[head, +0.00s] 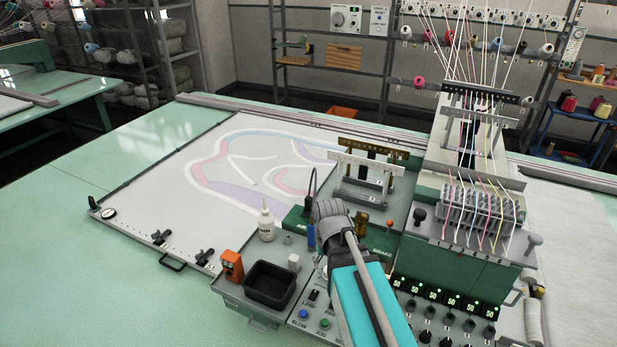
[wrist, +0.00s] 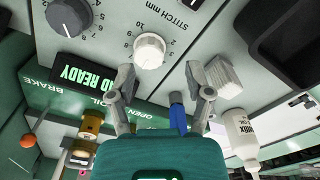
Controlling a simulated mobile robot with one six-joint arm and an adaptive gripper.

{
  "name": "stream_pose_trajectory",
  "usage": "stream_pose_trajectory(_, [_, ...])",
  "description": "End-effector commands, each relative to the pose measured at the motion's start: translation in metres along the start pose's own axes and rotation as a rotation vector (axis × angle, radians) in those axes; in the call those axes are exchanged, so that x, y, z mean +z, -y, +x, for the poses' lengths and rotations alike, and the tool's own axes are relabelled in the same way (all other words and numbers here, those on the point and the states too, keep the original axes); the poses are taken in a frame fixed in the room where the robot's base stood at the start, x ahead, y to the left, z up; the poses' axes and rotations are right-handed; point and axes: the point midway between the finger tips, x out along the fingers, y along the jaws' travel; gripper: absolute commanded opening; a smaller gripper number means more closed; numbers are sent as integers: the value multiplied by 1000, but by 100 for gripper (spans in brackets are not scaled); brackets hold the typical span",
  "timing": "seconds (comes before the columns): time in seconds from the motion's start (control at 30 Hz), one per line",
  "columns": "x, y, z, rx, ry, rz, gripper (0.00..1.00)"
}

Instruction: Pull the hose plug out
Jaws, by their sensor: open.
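My gripper (wrist: 160,78) is open, its two grey fingers apart above the machine's control panel. In the wrist view a blue cylinder with a darker end (wrist: 177,115) shows between the fingers, nearer the right one; I cannot tell whether they touch. In the head view the blue cylinder (head: 311,237) stands just left of my arm. Behind it, a black plug-like piece with a thin lead (head: 309,198) rises from the green block marked AIR (head: 296,219). I cannot tell for sure which of these is the hose plug. My fingertips are hidden in the head view.
A white bottle (head: 266,225), white cube (head: 294,262), orange device (head: 231,266) and black tray (head: 248,282) lie left of my arm. A white dial (wrist: 149,50) lies close by my fingertips.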

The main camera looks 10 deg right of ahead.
Motion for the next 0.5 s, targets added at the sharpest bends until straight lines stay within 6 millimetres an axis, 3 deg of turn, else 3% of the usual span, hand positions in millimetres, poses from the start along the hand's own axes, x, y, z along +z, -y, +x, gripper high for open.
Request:
stream_pose_trajectory(0.03, [-16,1,-16,0,-3,18,66])
stream_pose_trajectory(0.2, [-55,3,-46,-2,-11,92,66])
stream_pose_trajectory(0.5, [-106,6,-83,-5,-23,197,66])
